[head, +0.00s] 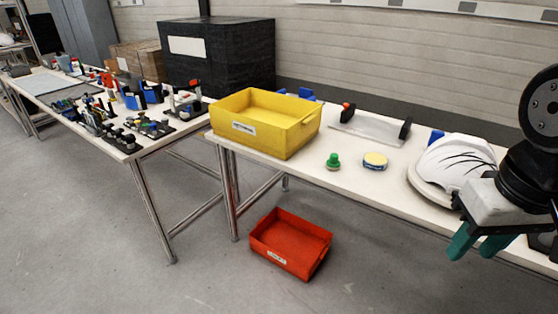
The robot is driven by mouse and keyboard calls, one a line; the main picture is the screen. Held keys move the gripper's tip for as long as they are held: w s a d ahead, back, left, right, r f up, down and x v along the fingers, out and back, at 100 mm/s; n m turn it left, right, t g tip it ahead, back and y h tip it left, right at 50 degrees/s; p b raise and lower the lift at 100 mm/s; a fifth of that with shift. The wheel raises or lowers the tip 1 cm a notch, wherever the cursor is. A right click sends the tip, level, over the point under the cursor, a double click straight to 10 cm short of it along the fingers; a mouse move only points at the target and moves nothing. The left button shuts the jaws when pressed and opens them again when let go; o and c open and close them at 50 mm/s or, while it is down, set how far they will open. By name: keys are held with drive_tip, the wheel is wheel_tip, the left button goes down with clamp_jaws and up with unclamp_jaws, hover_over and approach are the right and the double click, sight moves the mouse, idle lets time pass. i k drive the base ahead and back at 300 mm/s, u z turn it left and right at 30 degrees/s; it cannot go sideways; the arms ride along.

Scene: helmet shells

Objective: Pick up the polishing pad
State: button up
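A small item with a green knob on a pale round base (333,161) stands upright on the right-hand table; it looks like the polishing pad. Right of it lies a low round yellow-topped disc with a blue and white side (375,161), perhaps a tin. They are apart, and neither is touched. My gripper (479,247) hangs at the right, in front of the table's front edge, its teal fingers pointing down. The fingers are spread with a gap between them, and nothing shows in it. It is well to the right of both small items.
A white helmet shell (455,166) sits behind my gripper. A yellow bin (265,121) stands left of the small items, a clear panel with dark end grips (368,127) behind them. A red bin (290,243) is on the floor. The left table (128,152) holds many tools.

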sight(332, 164)
drive_tip(key=u, duration=0.2)
drive_tip(key=i, duration=1.25)
drive_tip(key=z, duration=0.6)
